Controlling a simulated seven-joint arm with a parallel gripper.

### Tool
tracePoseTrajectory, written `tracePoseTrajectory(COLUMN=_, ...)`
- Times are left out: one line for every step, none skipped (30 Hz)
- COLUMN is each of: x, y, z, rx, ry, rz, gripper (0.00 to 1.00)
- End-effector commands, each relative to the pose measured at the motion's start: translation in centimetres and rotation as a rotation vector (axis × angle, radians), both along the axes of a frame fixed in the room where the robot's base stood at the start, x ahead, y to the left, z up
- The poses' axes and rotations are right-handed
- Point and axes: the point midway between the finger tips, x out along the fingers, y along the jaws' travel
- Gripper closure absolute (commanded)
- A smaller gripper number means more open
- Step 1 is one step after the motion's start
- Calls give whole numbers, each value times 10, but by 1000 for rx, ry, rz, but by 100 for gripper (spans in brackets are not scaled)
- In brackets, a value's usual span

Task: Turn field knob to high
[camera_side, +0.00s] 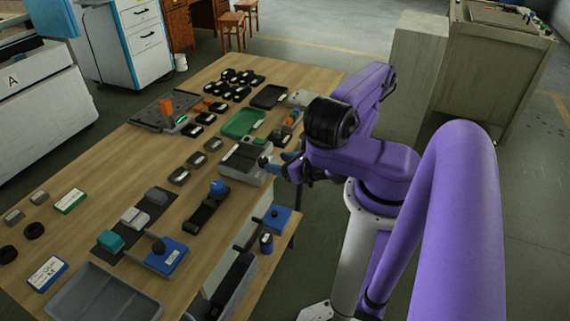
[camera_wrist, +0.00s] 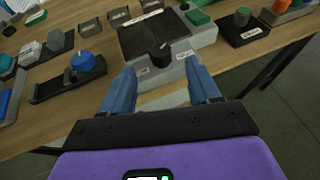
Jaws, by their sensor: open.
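A grey box with a dark flat top plate (camera_wrist: 150,34) stands at the table's near edge; in the side view its grey body (camera_side: 240,173) is just left of my gripper. A black knob (camera_wrist: 160,55) sits on its front part, with small labels on either side that are too small to read. I take this for the field knob. My gripper (camera_wrist: 160,68) is open, its two blue fingers either side of the knob in the wrist view and apart from it. In the side view my gripper (camera_side: 281,164) is close to the box's front; the knob is hard to make out there.
A black base with a blue knob (camera_wrist: 84,61) is to the left in the wrist view, and a dark block with a grey-green knob (camera_wrist: 241,16) to the right. A green tray (camera_side: 244,122) lies behind the box. The wooden table (camera_side: 100,188) has free patches on the left.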

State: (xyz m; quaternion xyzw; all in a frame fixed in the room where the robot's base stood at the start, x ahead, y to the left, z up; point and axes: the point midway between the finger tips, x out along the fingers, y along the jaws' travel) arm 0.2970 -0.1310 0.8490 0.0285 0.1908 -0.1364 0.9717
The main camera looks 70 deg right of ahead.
Motion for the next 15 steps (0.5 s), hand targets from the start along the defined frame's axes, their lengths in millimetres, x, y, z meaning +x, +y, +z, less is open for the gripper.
tracePoseTrajectory(x=-2, y=0, z=1, rx=-2, ry=-1, rz=-1, gripper=39)
tracePoseTrajectory(x=-3, y=0, z=2, rx=-2, ry=0, rz=-1, gripper=39)
tracePoseTrajectory(x=-4, y=1, z=2, rx=-1, ry=0, rz=-1, gripper=39)
tracePoseTrajectory(x=-6, y=1, z=2, rx=-1, ry=0, rz=-2, gripper=39)
tracePoseTrajectory(x=-7, y=1, z=3, rx=-1, ry=0, rz=-2, gripper=39)
tracePoseTrajectory(x=-8, y=2, z=3, rx=-1, ry=0, rz=-1, gripper=39)
tracePoseTrajectory(x=-9, y=2, z=4, rx=-1, ry=1, rz=-1, gripper=39)
tracePoseTrajectory(x=-10, y=2, z=4, rx=-2, ry=2, rz=0, gripper=39)
tracePoseTrajectory(x=-11, y=3, z=4, rx=-2, ry=3, rz=-2, gripper=39)
tracePoseTrajectory(x=-12, y=3, z=4, rx=-2, ry=3, rz=0, gripper=39)
tracePoseTrajectory(x=-13, y=4, z=5, rx=-1, ry=3, rz=1, gripper=39)
tracePoseTrajectory(x=-13, y=4, z=5, rx=-1, ry=3, rz=1, gripper=39)
tracePoseTrajectory(x=-14, y=4, z=5, rx=-2, ry=4, rz=1, gripper=39)
tracePoseTrajectory(x=-14, y=4, z=5, rx=-2, ry=4, rz=1, gripper=39)
tracePoseTrajectory(x=-15, y=4, z=5, rx=-2, ry=4, rz=0, gripper=39)
